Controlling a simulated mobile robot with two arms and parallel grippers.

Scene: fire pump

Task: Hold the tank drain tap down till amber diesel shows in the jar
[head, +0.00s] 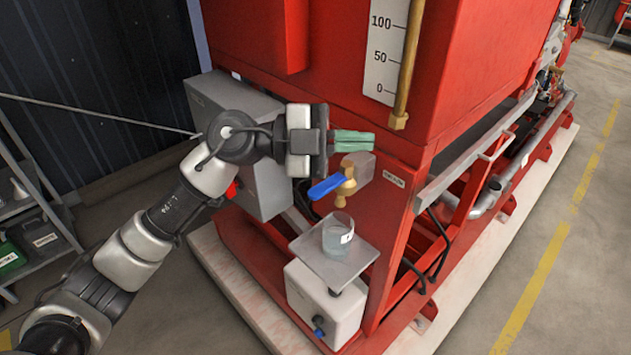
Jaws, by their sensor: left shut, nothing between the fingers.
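My left gripper (352,141) has green fingers, shut and empty. In the picture it is just above the drain tap; I cannot tell if they touch. The brass drain tap (347,181) with a blue lever (324,188) sticks out from the red tank frame, the lever pointing left and slightly down. Below its spout a clear jar (338,236) with a small white label stands upright on a grey plate (320,263). The jar holds pale bluish, clear-looking liquid in its lower part; no amber shows. My right gripper is not in view.
The red tank (340,50) carries a level scale (384,55) and a brass sight tube (409,60) above the tap. A grey box (258,175) stands behind my left forearm. A white box (322,305) supports the plate. Shelves (30,215) stand at left; floor at right is clear.

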